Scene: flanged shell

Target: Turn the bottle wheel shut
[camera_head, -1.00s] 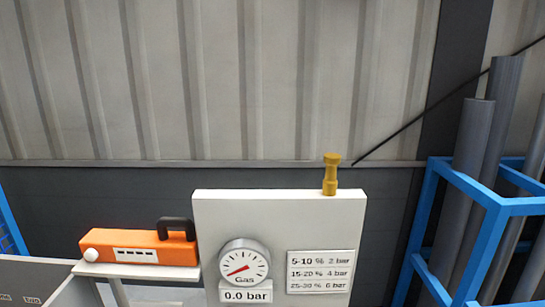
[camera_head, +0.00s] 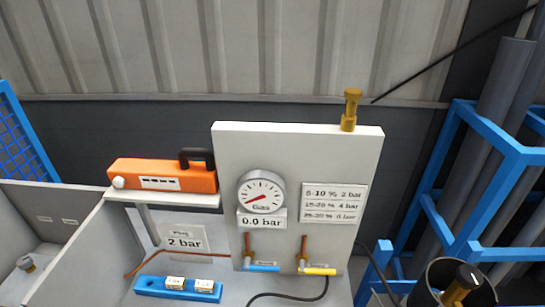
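I cannot make out a bottle wheel for certain. A dark round container or cylinder (camera_head: 430,295) stands at the bottom right, cut off by the frame edge, with a brass and black piece (camera_head: 462,284) at its top. A white panel (camera_head: 230,160) carries a round gauge (camera_head: 261,192), with a plate (camera_head: 261,220) below it reading 0.0 bar. A blue valve handle (camera_head: 263,268) and a yellow one (camera_head: 319,272) sit at the panel's foot. A brass fitting (camera_head: 350,110) stands on its top edge. Neither gripper is in view.
An orange case (camera_head: 163,175) lies on a shelf left of the panel. Below are a 2 bar sign (camera_head: 183,240) and a blue holder (camera_head: 150,288) with small labelled pieces. A blue rack (camera_head: 455,185) with grey pipes (camera_head: 506,90) stands at the right. A black hose (camera_head: 300,298) crosses the bench.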

